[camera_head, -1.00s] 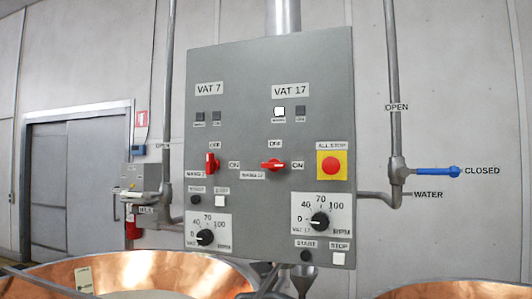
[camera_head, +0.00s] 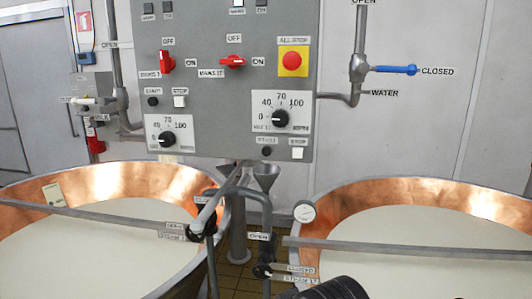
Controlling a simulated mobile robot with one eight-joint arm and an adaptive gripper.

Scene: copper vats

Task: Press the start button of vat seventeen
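The grey control panel (camera_head: 215,105) hangs at the top centre. The black round start button (camera_head: 266,152) of vat seventeen is low on its right half, under the vat 17 speed dial (camera_head: 281,118). The white square stop button (camera_head: 298,153) is right of it. The red vat 17 mains switch (camera_head: 233,62) lies horizontal, in line with the ON label. The vat 7 start button (camera_head: 153,101) is further left and higher. A dark ribbed part, probably of my arm, shows at the bottom edge; my gripper's fingers are not in view.
A yellow-backed red all-stop button (camera_head: 293,60) is at the panel's right. Copper vats of pale liquid stand left (camera_head: 190,185) and right (camera_head: 450,192), with metal bars across them. A bent pipe (camera_head: 262,205) and funnels stand below the panel, between the vats.

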